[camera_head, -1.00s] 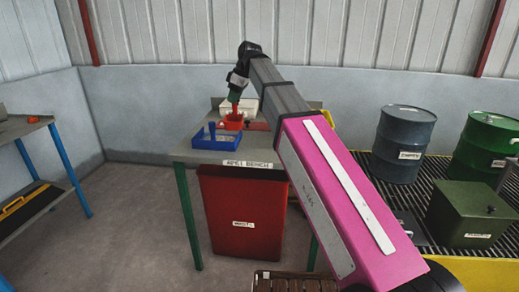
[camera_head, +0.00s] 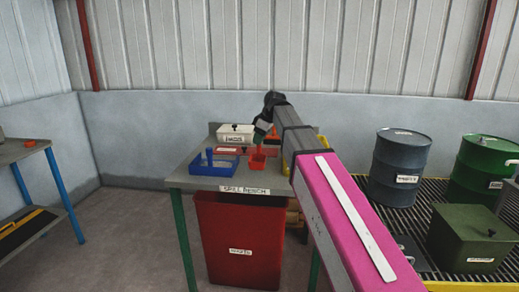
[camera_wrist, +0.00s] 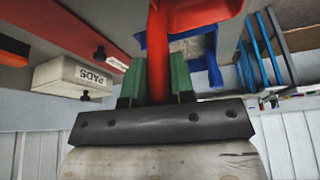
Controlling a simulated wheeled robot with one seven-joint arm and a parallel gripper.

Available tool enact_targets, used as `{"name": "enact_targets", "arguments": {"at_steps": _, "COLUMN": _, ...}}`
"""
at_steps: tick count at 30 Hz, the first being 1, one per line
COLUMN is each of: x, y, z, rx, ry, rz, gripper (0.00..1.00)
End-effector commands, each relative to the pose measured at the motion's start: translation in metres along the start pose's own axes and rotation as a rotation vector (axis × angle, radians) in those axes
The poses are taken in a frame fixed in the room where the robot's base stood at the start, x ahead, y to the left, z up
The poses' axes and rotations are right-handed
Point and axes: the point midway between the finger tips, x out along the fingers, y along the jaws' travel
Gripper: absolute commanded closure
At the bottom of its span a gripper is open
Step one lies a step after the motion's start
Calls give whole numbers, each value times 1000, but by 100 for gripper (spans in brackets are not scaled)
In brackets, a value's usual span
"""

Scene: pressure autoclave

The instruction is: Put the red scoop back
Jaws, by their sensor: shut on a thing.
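The red scoop (camera_head: 258,160) hangs from my gripper (camera_head: 264,140), its bowl down, just right of the blue tray (camera_head: 195,169) on the bench. I cannot tell whether the bowl touches the bench top. In the wrist view the green fingers of my gripper (camera_wrist: 157,80) are shut on the scoop's red handle (camera_wrist: 157,50). The scoop's bowl (camera_wrist: 200,12) runs out of the top of that view. The blue tray also shows there, behind the scoop (camera_wrist: 213,68), with grey stuff inside.
The bench (camera_head: 180,181) carries a white box (camera_head: 235,133) at the back and a flat red thing (camera_head: 228,150) behind the tray. A red bin (camera_head: 238,225) stands below the front edge. Drums and a green box (camera_head: 465,238) stand at right.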

Motion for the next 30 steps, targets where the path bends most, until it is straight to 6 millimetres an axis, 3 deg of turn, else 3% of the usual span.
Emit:
{"name": "enact_targets", "arguments": {"at_steps": 5, "x": 7, "y": 2, "z": 5, "rx": -1, "ry": 0, "rz": -2, "gripper": 100}}
{"name": "enact_targets", "arguments": {"at_steps": 13, "x": 37, "y": 2, "z": 17, "rx": 0, "ry": -1, "rz": -2, "gripper": 100}}
{"name": "enact_targets", "arguments": {"at_steps": 25, "x": 41, "y": 2, "z": 18, "rx": 0, "ry": 0, "rz": -1, "gripper": 100}}
{"name": "enact_targets", "arguments": {"at_steps": 26, "x": 41, "y": 2, "z": 18, "rx": 0, "ry": 0, "rz": 0, "gripper": 70}}
{"name": "enact_targets", "arguments": {"at_steps": 27, "x": 41, "y": 2, "z": 18, "rx": 0, "ry": 0, "rz": 0, "gripper": 57}}
{"name": "enact_targets", "arguments": {"at_steps": 28, "x": 41, "y": 2, "z": 18, "rx": 0, "ry": 0, "rz": 0, "gripper": 51}}
{"name": "enact_targets", "arguments": {"at_steps": 30, "x": 41, "y": 2, "z": 18, "rx": 0, "ry": 0, "rz": 0, "gripper": 51}}
